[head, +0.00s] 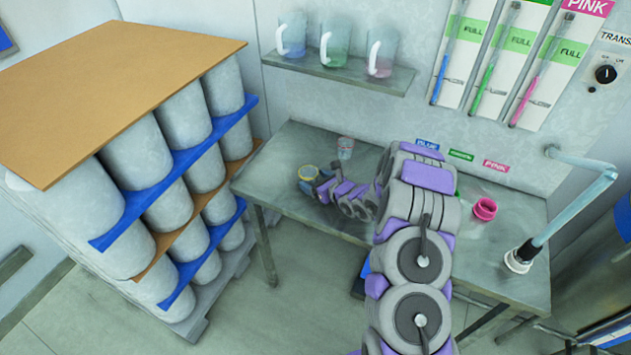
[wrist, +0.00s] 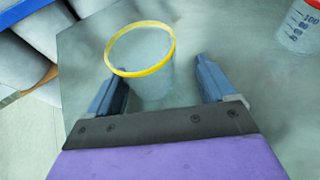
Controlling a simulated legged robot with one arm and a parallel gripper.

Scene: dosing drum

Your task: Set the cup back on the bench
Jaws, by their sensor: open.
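A clear cup with a yellow rim (wrist: 140,48) stands at the left end of the grey bench (wrist: 225,125) in the wrist view. My gripper (wrist: 158,78) is open, with one dark finger on each side of the cup's lower part; I cannot tell whether either finger touches it. In the head view the yellow-rimmed cup (head: 307,172) shows near the bench's left edge, and my gripper (head: 316,188) is beside it. A second clear cup with a red rim and a printed scale (wrist: 299,28) stands apart, further back on the bench (head: 290,146).
A pink round container (head: 485,208) is on the bench right of my arm. A bent pipe (head: 585,195) rises at the bench's right end. A shelf with mugs (head: 340,72) hangs above. A pallet of grey drums (head: 140,150) stands close at the left.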

